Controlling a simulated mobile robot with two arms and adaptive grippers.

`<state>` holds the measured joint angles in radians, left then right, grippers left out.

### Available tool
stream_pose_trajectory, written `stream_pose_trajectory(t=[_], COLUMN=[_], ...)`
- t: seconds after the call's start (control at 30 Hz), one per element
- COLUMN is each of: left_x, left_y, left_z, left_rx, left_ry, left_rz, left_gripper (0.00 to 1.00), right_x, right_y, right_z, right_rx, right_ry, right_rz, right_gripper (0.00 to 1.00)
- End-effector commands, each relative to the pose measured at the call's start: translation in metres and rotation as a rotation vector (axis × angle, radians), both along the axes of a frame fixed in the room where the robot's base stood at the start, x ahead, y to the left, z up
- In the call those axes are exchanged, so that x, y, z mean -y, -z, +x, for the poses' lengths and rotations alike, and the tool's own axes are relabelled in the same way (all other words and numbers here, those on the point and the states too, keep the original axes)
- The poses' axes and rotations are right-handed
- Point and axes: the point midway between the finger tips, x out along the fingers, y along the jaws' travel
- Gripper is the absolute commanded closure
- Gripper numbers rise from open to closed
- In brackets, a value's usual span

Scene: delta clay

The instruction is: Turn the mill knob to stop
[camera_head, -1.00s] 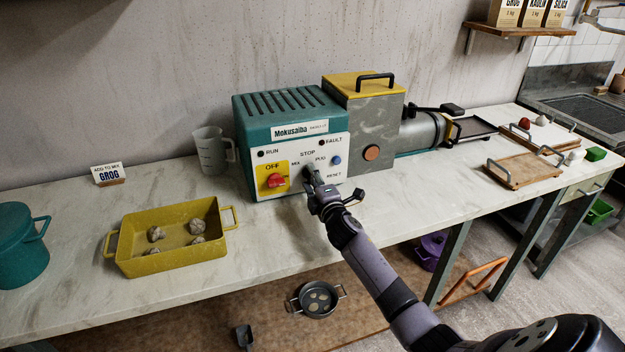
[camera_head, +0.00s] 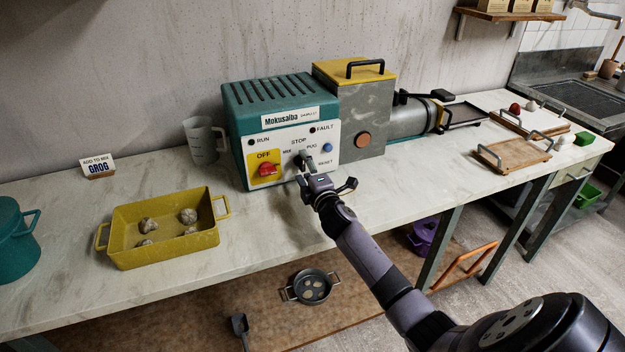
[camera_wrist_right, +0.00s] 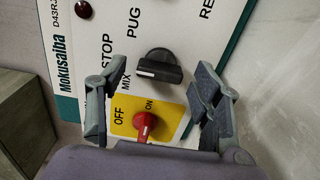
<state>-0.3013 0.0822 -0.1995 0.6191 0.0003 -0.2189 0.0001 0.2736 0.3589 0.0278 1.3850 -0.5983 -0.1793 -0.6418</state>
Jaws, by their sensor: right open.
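The mill (camera_head: 268,108) is a teal box with a white control panel on the counter. Its black mill knob (camera_wrist_right: 163,66) sits below the STOP, MIX and PUG labels. In the right wrist view the knob's white pointer line is on the side toward MIX; I cannot tell its exact setting. My right gripper (camera_head: 327,187) is in front of the panel, and its spread fingers also show in the right wrist view (camera_wrist_right: 166,72), either side of the knob with gaps. It holds nothing. My left gripper is not in view.
A red switch (camera_head: 267,170) on a yellow OFF plate is beside the knob. A clear jug (camera_head: 203,142) stands left of the mill. A yellow tray (camera_head: 165,252) with several clay lumps is at the left. A wooden board (camera_head: 515,160) lies at the right.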

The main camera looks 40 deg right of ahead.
Motion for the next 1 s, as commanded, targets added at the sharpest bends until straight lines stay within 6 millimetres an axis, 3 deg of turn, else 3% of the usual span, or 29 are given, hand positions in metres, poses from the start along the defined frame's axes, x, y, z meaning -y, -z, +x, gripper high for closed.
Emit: stream_pose_trajectory(t=[0.5, 0.7, 1.0], left_x=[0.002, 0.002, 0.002], left_y=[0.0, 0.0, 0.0], left_z=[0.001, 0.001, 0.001], left_rx=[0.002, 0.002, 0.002], left_ry=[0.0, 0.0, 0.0], left_rz=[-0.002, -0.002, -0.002], left_gripper=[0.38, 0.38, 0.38], right_x=[-0.022, -0.025, -0.026], right_y=[0.002, 0.001, 0.001], right_z=[-0.091, -0.108, -0.11], right_rx=[-0.004, -0.003, -0.002], right_ry=[0.0, 0.002, 0.001], right_rz=[0.002, 0.002, 0.0], right_gripper=[0.4, 0.4, 0.4])
